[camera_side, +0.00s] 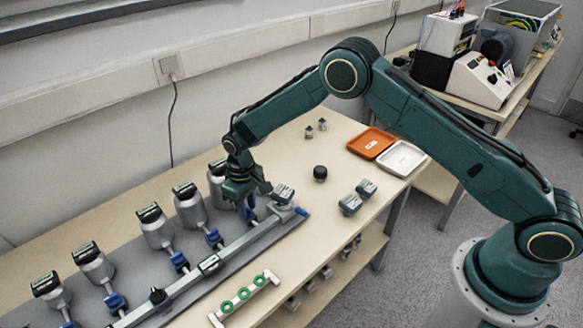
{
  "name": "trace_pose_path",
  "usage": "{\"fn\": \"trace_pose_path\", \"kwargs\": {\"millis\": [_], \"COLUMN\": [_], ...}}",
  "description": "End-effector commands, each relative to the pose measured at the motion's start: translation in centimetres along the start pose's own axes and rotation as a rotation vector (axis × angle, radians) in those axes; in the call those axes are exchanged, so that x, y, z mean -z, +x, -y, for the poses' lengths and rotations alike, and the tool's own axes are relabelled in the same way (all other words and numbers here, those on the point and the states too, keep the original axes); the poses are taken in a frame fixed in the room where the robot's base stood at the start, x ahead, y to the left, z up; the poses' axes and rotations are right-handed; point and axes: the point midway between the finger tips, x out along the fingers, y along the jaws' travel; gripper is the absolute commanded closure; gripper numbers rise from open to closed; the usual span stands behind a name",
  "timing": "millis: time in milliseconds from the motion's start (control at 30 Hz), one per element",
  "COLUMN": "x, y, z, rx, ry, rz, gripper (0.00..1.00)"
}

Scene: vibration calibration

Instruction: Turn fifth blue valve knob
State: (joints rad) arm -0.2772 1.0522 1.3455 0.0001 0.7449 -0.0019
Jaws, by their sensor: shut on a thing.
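A row of grey metal cylinders with dark labelled tops runs along the bench, each with a blue valve knob in front. From the left, blue knobs show at the bottom edge (69,324), then the second (115,301), third (179,261) and fourth (213,238). The fifth blue valve knob (248,213) is at the right end of the row, partly hidden under my gripper (246,204). My gripper points down and is shut on this knob. The fifth cylinder (216,190) stands just left of my gripper. The knob's turn angle cannot be made out.
A long grey rail (240,243) runs in front of the knobs, with a grey block (284,194) near its right end. A white bar with green rings (243,294) lies in front. An orange tray (371,143), white tray (402,158) and black knob (320,173) stand to the right.

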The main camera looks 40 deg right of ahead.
Motion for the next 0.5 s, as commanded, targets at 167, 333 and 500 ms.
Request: {"fn": "trace_pose_path", "kwargs": {"millis": [167,333,500], "x": [0.08,0.09,0.1], "y": [-0.01,-0.01,-0.01], "z": [0.05,0.05,0.05], "rx": [0.0,0.0,0.0], "ry": [-0.163,-0.325,-0.481], "rz": [-0.003,-0.003,-0.004], "gripper": [0.95,0.95,0.95]}}
